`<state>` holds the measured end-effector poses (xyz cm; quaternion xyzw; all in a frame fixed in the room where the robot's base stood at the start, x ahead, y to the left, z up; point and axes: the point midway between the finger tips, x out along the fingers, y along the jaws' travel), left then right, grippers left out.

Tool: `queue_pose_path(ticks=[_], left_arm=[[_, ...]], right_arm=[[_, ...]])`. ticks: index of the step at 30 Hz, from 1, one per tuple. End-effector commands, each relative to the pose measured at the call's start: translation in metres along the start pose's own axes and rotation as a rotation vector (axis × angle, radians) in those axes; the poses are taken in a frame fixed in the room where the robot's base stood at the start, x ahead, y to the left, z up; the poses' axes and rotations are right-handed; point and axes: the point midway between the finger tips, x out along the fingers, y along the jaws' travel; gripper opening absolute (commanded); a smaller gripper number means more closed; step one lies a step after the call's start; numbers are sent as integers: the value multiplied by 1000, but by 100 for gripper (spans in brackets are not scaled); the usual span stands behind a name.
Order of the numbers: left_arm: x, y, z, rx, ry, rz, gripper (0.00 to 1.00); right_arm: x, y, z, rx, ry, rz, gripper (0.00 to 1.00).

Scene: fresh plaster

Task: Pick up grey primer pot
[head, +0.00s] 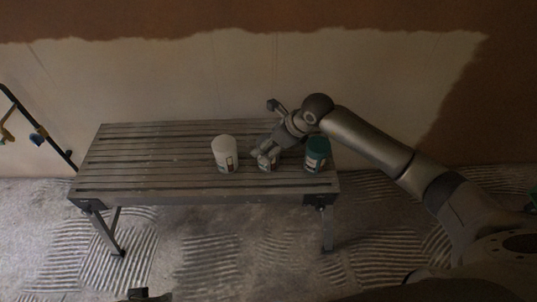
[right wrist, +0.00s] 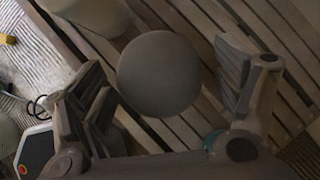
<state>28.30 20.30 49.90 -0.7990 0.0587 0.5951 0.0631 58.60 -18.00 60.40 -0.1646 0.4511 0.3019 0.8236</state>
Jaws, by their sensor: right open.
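The grey primer pot (head: 267,166) stands on the slatted bench, mostly hidden behind my right gripper in the head view. In the right wrist view its round grey lid (right wrist: 159,73) lies between my two spread fingers. My right gripper (right wrist: 160,88) is open, with a gap visible on both sides of the lid. In the head view my right gripper (head: 266,156) reaches down over the pot from the right. I cannot tell how far down the pot's side the fingers reach.
A white pot (head: 224,153) stands left of the grey pot, and a teal-lidded pot (head: 317,155) stands close on its right, below my right arm. The slatted bench (head: 140,160) is clear on its left half. A plastered wall (head: 150,80) rises behind it.

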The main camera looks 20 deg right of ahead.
Motion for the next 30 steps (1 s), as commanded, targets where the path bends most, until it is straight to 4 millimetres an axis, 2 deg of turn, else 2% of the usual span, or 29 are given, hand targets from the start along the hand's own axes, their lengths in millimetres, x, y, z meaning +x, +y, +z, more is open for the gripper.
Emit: queue_pose_path(ticks=[3, 11, 25, 26, 30], left_arm=[[-6, 0, -1, 0, 4, -1, 40], [-8, 0, -1, -1, 3, -1, 40], [-8, -1, -1, -1, 5, -1, 40], [-8, -1, -1, -1, 5, -1, 40], [-8, -1, -1, -1, 5, -1, 40]], right_arm=[[9, 0, 0, 0, -1, -1, 86], [10, 0, 1, -1, -2, -1, 85], [10, 0, 1, 0, -1, -1, 25], [10, 0, 1, 0, -1, -1, 22], [9, -1, 2, -1, -5, -2, 22]])
